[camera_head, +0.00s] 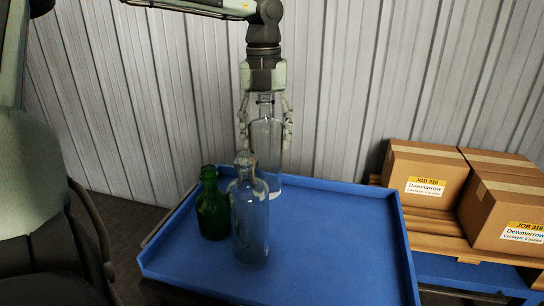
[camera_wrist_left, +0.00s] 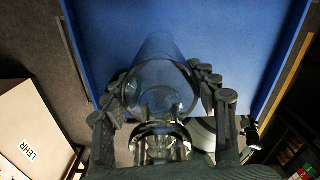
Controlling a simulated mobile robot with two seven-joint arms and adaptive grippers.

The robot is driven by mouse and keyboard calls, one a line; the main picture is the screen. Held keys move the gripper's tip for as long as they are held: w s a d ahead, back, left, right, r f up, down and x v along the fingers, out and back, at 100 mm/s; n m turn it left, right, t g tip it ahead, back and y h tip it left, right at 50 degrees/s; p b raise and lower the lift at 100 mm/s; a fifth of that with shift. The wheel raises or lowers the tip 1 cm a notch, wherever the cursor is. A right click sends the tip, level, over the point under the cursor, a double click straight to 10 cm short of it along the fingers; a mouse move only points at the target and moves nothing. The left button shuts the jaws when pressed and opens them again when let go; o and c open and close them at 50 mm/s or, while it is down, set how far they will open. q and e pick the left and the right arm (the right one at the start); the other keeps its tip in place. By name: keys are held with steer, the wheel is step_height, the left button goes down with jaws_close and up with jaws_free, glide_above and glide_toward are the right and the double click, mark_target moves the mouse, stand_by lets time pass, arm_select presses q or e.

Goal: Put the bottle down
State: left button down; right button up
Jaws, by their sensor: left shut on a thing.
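My left gripper (camera_head: 265,132) comes down from above at the tray's far edge, its fingers shut around the body of a clear glass bottle (camera_head: 266,160). The bottle is upright, its neck up between the fingers. Its base is at the far part of the blue tray (camera_head: 330,272); whether it touches the tray floor I cannot tell. In the left wrist view the fingers (camera_wrist_left: 165,88) lie on both sides of the clear bottle (camera_wrist_left: 160,72), with blue surface beyond. My right gripper is not in view.
A green bottle (camera_head: 212,210) and another clear bottle (camera_head: 249,222) stand on the tray nearer the camera, left of centre. The tray's right side is clear. Cardboard boxes (camera_head: 425,190) sit on a wooden pallet at the right. A ribbed wall (camera_head: 340,80) stands behind.

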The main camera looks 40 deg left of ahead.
mark_target(272, 158)
arm_select(q)
steer(key=shift+w+d+f, duration=0.2)
steer(key=shift+d+f, duration=0.15)
steer(key=shift+d, duration=0.25)
step_height(272, 158, down, 4)
steer(key=shift+r, duration=0.15)
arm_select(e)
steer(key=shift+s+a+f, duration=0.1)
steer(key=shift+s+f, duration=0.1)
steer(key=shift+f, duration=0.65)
arm_select(q)
steer(key=shift+f, duration=0.2)
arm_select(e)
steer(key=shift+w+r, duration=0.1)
arm_select(q)
steer(key=c, duration=0.9)
jaws_free()
steer(key=shift+f, duration=0.1)
steer(key=shift+o, duration=2.2)
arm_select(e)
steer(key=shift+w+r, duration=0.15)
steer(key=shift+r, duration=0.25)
